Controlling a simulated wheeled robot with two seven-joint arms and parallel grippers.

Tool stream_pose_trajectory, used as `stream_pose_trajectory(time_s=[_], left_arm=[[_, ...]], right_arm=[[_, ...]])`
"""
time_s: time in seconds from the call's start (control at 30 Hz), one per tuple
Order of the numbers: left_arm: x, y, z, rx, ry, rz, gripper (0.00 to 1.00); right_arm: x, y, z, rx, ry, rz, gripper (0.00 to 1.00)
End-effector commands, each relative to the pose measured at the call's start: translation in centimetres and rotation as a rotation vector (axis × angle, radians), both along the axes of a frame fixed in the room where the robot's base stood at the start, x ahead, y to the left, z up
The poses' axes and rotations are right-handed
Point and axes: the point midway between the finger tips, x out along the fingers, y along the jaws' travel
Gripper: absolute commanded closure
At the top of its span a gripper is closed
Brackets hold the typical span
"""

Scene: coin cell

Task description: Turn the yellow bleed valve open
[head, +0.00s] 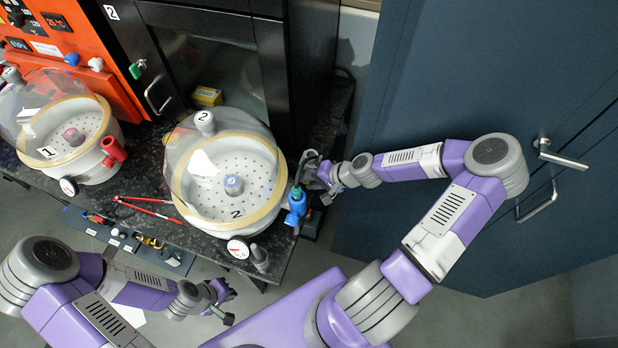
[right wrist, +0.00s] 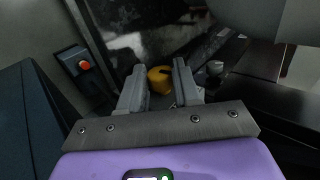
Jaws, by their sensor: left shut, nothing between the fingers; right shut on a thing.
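The yellow bleed valve (right wrist: 160,78) shows in the right wrist view as a rounded yellow piece between the fingertips of my right gripper (right wrist: 161,88). That gripper is shut on it. Which way the valve is turned cannot be told. In the head view my right gripper (head: 312,178) is at the right edge of the dark bench, beside desiccator 2 (head: 265,214), and the yellow valve is hidden there. My left gripper (head: 226,303) is shut and empty, in front of the bench and away from the valve.
A blue valve (head: 296,204) with a hose sits right of desiccator 2. Desiccator 1 (head: 104,108) with a red valve (head: 113,150) stands at left. Red tweezers (head: 150,208) lie between them. Dark cabinets (head: 460,60) fill the right. The right wrist view shows an orange-red round button (right wrist: 84,65).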

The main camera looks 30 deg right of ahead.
Motion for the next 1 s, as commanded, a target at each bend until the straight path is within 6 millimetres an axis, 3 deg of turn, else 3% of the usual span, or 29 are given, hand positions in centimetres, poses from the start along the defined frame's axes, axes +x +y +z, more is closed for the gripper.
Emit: stream_pose_trajectory(time_s=[0.4, 0.97, 1.0], left_arm=[[0.0, 0.0, 0.43, 0.0, 0.0, 0.0, 1.0], [0.0, 0.0, 0.45, 0.0, 0.0, 0.0, 1.0], [0.0, 0.0, 0.45, 0.0, 0.0, 0.0, 1.0]], right_arm=[[-0.11, -0.08, -0.21, 0.089, -0.102, 0.0, 0.98], [-0.16, -0.02, -0.28, 0.101, -0.116, 0.004, 0.98], [-0.17, -0.01, -0.28, 0.101, -0.116, 0.004, 0.62]])
